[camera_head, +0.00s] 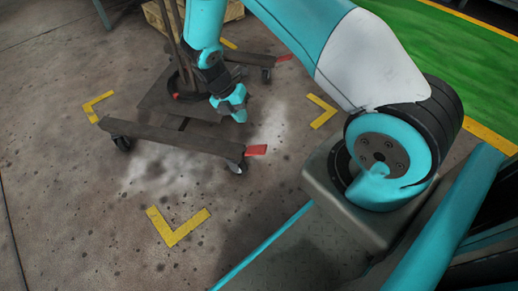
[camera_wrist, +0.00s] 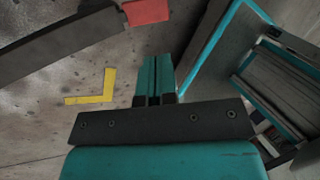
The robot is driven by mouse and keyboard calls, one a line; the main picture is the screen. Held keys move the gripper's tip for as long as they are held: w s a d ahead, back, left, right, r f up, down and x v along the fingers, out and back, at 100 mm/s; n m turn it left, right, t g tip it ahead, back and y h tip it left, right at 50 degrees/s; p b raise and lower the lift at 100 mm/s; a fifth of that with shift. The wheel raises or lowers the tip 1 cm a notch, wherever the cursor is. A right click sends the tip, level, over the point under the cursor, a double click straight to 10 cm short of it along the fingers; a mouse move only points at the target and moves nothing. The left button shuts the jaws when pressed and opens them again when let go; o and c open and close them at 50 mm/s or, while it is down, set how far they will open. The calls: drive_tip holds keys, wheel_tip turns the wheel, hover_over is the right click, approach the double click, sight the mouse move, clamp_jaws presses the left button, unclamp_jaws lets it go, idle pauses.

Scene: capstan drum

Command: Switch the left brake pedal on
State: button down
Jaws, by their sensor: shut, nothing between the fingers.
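A dark wheeled stand has two low legs, with a red brake pedal at the end of each. One red pedal (camera_head: 256,150) is on the near leg (camera_head: 170,137), above a caster. The other red pedal (camera_head: 283,58) is on the far leg. I cannot tell for certain which is the left one. My gripper (camera_head: 238,112) is shut and empty, above the floor between the legs and apart from both pedals. In the wrist view my closed fingers (camera_wrist: 155,80) show below a red pedal (camera_wrist: 146,12) at the top edge, partly cut off.
The stand's upright column (camera_head: 178,50) rises close beside my gripper. Yellow corner marks (camera_head: 178,228) on the floor surround the stand. A wooden pallet (camera_head: 195,12) is behind it. The concrete floor in front of the near leg is clear.

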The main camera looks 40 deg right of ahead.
sight(262, 148)
drive_tip(key=b+x, duration=0.8)
drive_tip(key=x, duration=0.6)
